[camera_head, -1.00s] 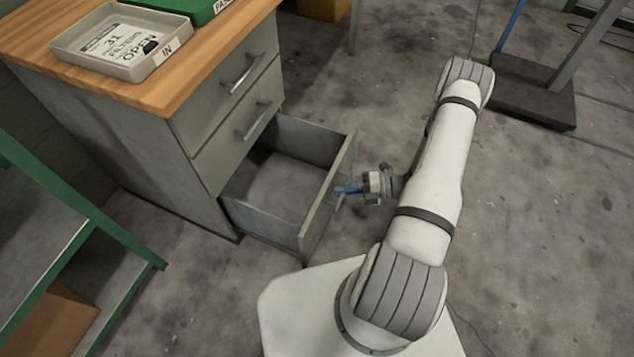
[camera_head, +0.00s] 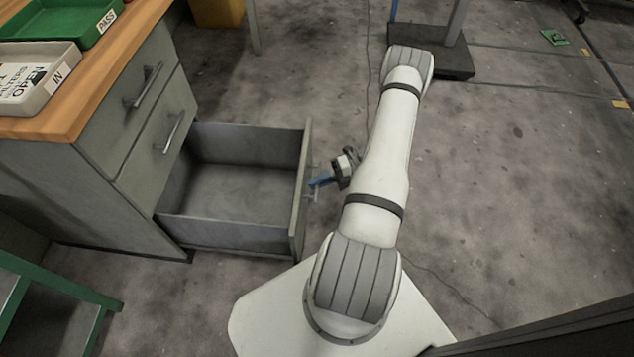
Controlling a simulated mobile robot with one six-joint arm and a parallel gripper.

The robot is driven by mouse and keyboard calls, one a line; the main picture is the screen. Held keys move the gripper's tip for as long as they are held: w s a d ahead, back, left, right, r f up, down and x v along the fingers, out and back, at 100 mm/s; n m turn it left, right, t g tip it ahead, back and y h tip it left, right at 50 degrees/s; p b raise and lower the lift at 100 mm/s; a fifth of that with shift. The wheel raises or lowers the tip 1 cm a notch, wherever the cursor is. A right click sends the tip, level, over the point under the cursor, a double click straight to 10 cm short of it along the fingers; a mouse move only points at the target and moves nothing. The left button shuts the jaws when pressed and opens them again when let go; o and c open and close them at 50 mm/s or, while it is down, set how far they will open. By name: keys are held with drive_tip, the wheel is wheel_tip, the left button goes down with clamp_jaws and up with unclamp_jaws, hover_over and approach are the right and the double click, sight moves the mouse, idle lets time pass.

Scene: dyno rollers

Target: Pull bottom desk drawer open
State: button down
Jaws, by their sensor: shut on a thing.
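The bottom desk drawer (camera_head: 232,238) stands far out from the grey desk cabinet (camera_head: 75,190), and its inside looks empty. Its front panel (camera_head: 300,205) faces right. My gripper (camera_head: 315,183), with blue fingers, is shut on the drawer's handle (camera_head: 316,196) at the outer side of that panel. The handle is small in view and partly hidden by the fingers. The two upper drawers (camera_head: 155,155) are closed, each with a metal bar handle.
The wooden desktop (camera_head: 95,85) holds a grey tray (camera_head: 60,85) and a green tray (camera_head: 80,35). A green-framed shelf (camera_head: 60,285) stands at lower left. A dark edge (camera_head: 560,335) crosses the lower right. Open concrete floor lies right of my arm.

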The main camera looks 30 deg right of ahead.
drive_tip(key=c, duration=1.5)
unclamp_jaws()
drive_tip(key=p+v, duration=0.1)
drive_tip(key=v, duration=0.7)
drive_tip(key=shift+p, duration=0.4)
drive_tip(key=shift+w+r, duration=0.1)
drive_tip(key=shift+w, duration=0.05)
drive_tip(key=w+a+r+n+g+h+p, duration=0.1)
drive_tip(key=a+r+n+g+h+p, duration=0.3)
drive_tip(key=r, duration=0.9)
drive_tip(key=w+a+r+n+g+h+p, duration=0.1)
drive_tip(key=a+r+n+p, duration=0.3)
drive_tip(key=r+n, duration=0.6)
drive_tip(key=w+a+r+n+g+h+p, duration=0.2)
drive_tip(key=r+n+p, duration=0.3)
drive_tip(key=r, duration=1)
drive_tip(key=s+a+r+n+t+h+p, duration=0.1)
drive_tip(key=s+a+r+n+p, duration=0.3)
drive_tip(key=r, duration=0.6)
drive_tip(key=s+a+r+n+t+h+p, duration=0.2)
drive_tip(key=s+a+r+n+h+p, duration=0.2)
drive_tip(key=r+n+p, duration=0.3)
drive_tip(key=s+a+r+n+t+h+p, duration=0.2)
drive_tip(key=s+a+r+n+p, duration=0.3)
drive_tip(key=r+n, duration=0.4)
wheel_tip(320, 180, up, 6)
drive_tip(key=shift+r+n+h+p, duration=0.2)
drive_tip(key=shift+n+h+p, duration=0.2)
drive_tip(key=shift+h+p, duration=0.35)
